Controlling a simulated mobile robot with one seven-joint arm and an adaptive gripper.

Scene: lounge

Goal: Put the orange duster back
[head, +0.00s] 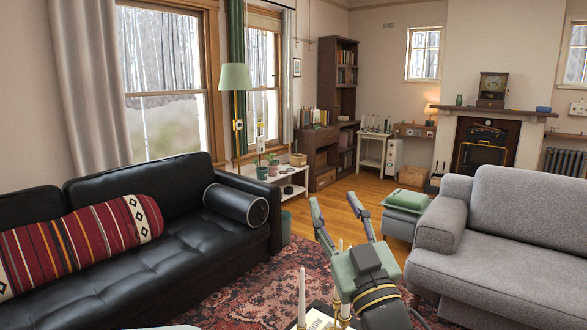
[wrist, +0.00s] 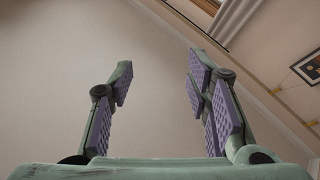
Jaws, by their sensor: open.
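I cannot make out an orange duster in either view. My gripper (head: 334,203) is raised in front of the lounge floor in the head view, with its two green fingers spread and pointing up and away. In the wrist view my gripper (wrist: 160,66) is open, with purple pads facing each other. Nothing shows between the fingers there, only plain wall or ceiling behind.
A black sofa (head: 185,185) with a striped bolster (head: 85,240) is at the left, a grey sofa (head: 510,225) at the right. Candlesticks (head: 302,295) stand close beside my gripper, below it. A white low shelf (head: 290,178) and dark bookcase (head: 335,85) are farther back.

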